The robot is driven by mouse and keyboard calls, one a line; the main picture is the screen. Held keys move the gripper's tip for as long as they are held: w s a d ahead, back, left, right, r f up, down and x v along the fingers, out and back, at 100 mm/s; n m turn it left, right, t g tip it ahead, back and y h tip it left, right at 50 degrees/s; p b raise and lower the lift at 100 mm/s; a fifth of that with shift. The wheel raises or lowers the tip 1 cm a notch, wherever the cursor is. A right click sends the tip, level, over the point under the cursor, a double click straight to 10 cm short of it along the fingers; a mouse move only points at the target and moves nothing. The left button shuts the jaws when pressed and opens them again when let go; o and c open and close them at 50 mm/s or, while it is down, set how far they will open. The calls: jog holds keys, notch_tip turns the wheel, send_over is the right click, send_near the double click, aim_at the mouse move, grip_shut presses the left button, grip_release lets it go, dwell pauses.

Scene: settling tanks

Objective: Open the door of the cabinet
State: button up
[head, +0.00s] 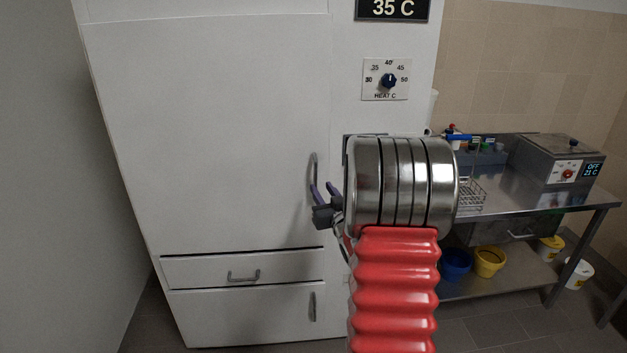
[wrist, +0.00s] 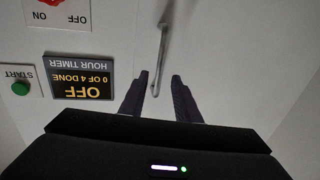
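The white cabinet (head: 200,120) fills the left and middle of the head view. Its large upper door is shut, with a vertical grey bar handle (head: 312,172) near its right edge. My gripper (head: 323,190) is at the lower part of this handle. In the wrist view my gripper (wrist: 161,76) is open, its two dark fingers apart. The handle (wrist: 162,45) runs down into the gap between them, nearer the left finger. I see a gap beside the handle, so the fingers are not closed on it. My arm hides part of the cabinet's right panel.
A drawer (head: 242,268) and a small lower door (head: 245,318) lie below, both shut. A heat dial (head: 389,80) is on the right panel; the wrist view shows an hour timer (wrist: 80,80). A steel table (head: 490,210) stands right. A grey wall (head: 50,180) is left.

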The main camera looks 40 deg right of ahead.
aim_at(315, 179)
jog(key=x, duration=0.8)
jog(key=shift+c, duration=0.5)
grip_shut()
